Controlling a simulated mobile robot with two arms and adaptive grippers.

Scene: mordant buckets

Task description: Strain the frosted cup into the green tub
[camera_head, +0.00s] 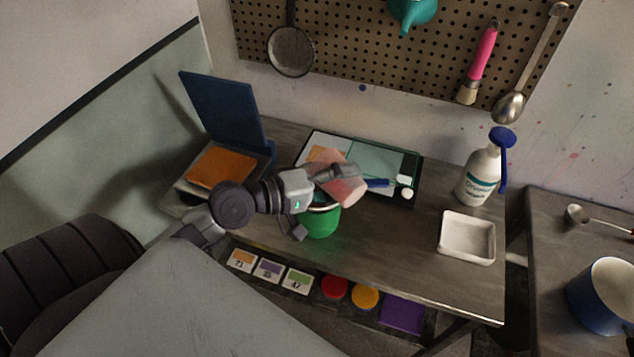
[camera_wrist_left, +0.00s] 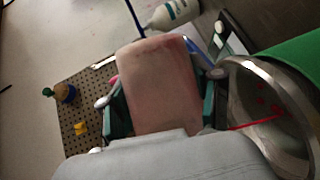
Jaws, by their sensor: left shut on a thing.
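My left gripper (camera_head: 340,173) is shut on the frosted cup (camera_head: 346,190), a pinkish translucent cup held tilted above the green tub (camera_head: 321,221). In the left wrist view the cup (camera_wrist_left: 160,85) fills the middle between the fingers. A metal-rimmed strainer (camera_wrist_left: 236,62) shows at the right, at the green tub's mouth (camera_wrist_left: 300,52), with red bits inside it. A thin red streak (camera_wrist_left: 255,122) runs from beside the cup into the strainer. The cup's contents are hidden. My right gripper is not in view.
A white square dish (camera_head: 467,238) and a white bottle with a blue top (camera_head: 480,175) stand to the right on the table. A dark tray (camera_head: 412,187) lies behind the tub. A blue stand-like thing (camera_head: 225,105) rises at the left. Tools hang on the pegboard (camera_head: 380,45).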

